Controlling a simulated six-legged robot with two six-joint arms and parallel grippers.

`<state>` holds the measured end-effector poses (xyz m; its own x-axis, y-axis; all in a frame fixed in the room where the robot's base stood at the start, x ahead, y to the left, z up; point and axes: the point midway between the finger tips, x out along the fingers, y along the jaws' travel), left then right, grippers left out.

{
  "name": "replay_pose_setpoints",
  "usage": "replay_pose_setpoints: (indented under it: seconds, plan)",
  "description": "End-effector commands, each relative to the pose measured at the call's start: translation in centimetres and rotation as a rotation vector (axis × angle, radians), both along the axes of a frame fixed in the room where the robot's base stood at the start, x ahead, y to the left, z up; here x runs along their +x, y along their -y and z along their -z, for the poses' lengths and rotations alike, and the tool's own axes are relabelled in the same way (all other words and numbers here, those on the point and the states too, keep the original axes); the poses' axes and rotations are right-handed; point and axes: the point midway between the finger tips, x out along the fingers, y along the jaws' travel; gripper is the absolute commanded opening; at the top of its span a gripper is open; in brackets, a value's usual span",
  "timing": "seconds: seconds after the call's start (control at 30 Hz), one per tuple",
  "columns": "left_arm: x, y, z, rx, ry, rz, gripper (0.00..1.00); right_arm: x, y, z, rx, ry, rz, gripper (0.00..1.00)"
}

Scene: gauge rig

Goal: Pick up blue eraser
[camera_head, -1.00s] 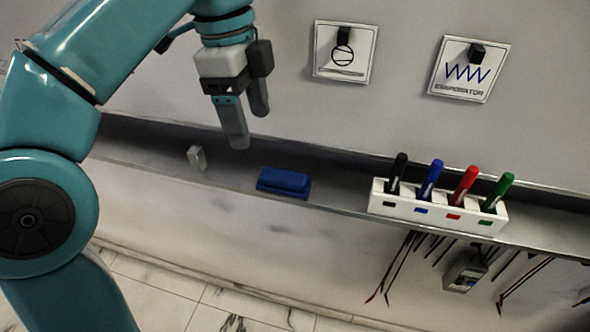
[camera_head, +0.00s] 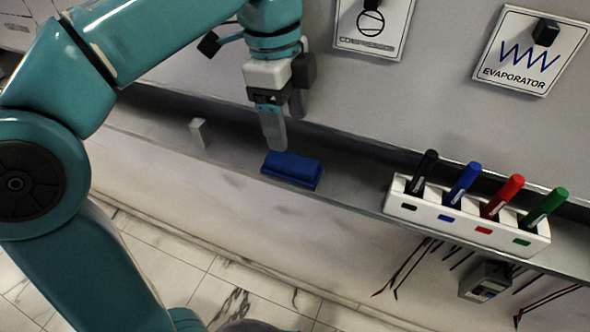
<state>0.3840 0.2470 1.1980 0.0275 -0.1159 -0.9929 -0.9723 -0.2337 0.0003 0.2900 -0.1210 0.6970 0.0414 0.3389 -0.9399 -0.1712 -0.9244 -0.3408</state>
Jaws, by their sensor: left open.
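The blue eraser (camera_head: 291,170) lies on the narrow grey ledge, left of the marker holder. My left gripper (camera_head: 286,130) points down just above and behind the eraser's left part, its fingers apart and empty. The nearer fingertip overlaps the eraser's top left edge in the picture; I cannot tell whether it touches. My right gripper is not in view.
A small white block (camera_head: 199,133) stands on the ledge (camera_head: 350,195) to the left. A white holder (camera_head: 465,222) with black, blue, red and green markers stands to the right. Wall cards labelled compressor (camera_head: 372,45) and evaporator (camera_head: 525,60) hang above. Cables and a meter (camera_head: 487,280) hang below.

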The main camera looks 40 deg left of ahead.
Motion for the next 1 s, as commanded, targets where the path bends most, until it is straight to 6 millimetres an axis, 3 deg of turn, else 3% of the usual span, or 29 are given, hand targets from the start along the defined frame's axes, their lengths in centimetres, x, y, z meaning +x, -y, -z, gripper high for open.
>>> replay_pose_setpoints:
  seconds: [0.03, 0.27, 0.53, 0.87, 1.0]
  plan:
    - [0.0, 0.1, 1.1, 0.0, -0.002, -0.001, 0.7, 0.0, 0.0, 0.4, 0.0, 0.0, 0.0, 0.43]
    - [0.2, 0.4, 3.0, 0.001, -0.001, -0.001, 0.7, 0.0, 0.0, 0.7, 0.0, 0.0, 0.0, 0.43]
    - [0.3, 0.6, 7.1, 0.001, -0.002, 0.0, 0.7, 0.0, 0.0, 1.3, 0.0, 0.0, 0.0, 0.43]
    - [0.5, 0.7, 7.8, 0.0, 0.0, 0.0, 0.7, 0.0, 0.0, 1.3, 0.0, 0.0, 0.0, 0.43]
    - [0.5, 0.7, 7.8, 0.0, 0.0, 0.0, 0.25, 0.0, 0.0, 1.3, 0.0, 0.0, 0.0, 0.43]
